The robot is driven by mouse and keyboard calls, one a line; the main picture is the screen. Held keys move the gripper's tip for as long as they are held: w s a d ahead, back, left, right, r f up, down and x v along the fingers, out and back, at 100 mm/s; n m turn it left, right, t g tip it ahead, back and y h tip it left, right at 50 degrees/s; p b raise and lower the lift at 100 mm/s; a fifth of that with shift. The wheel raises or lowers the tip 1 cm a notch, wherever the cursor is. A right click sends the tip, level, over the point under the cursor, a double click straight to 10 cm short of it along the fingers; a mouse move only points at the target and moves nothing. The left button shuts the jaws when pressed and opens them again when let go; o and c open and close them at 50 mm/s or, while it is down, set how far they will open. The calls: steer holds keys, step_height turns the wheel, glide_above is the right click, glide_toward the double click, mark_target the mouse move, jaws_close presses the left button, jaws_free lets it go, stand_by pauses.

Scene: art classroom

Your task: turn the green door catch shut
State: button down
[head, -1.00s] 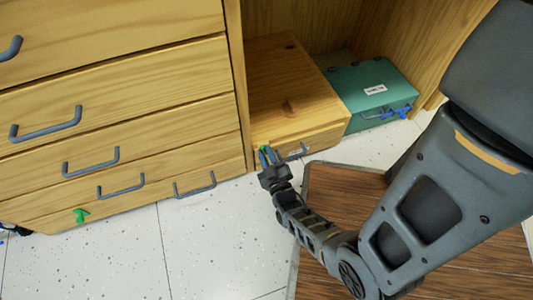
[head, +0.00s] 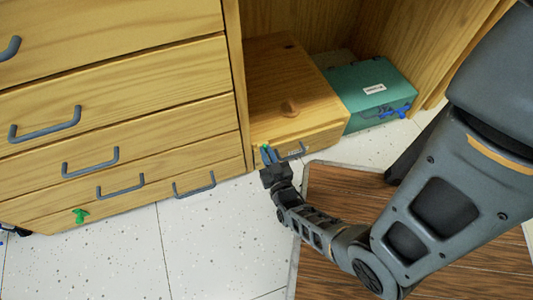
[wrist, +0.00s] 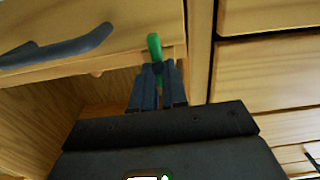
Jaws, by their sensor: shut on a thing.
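The green door catch (wrist: 154,45) is on the wooden front at the top of the wrist view, beside a grey bar handle. It stands roughly upright there, slightly tilted. My gripper (wrist: 158,72) is shut on its near end, and the blue fingertips hide that part. In the head view the catch shows only as a small green bit (head: 265,147) at the tips of my gripper (head: 267,156), at the front left corner of the wooden box (head: 300,132). A second green catch (head: 80,215) is on the lowest drawer at the left, away from my gripper.
A grey handle (head: 290,153) sits just right of my gripper. A teal case (head: 365,88) with a blue catch (head: 396,111) stands behind at the right. Drawers with grey handles (head: 45,124) fill the left. The pale floor (head: 205,245) is clear.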

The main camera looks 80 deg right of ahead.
steer(key=shift+m, duration=0.3)
steer(key=c, duration=1.2)
jaws_free()
steer(key=shift+o, duration=0.2)
steer(key=shift+a, duration=0.1)
steer(key=p+v, duration=0.1)
steer(key=v, duration=0.6)
steer(key=shift+s+a, duration=0.2)
steer(key=shift+a, duration=0.1)
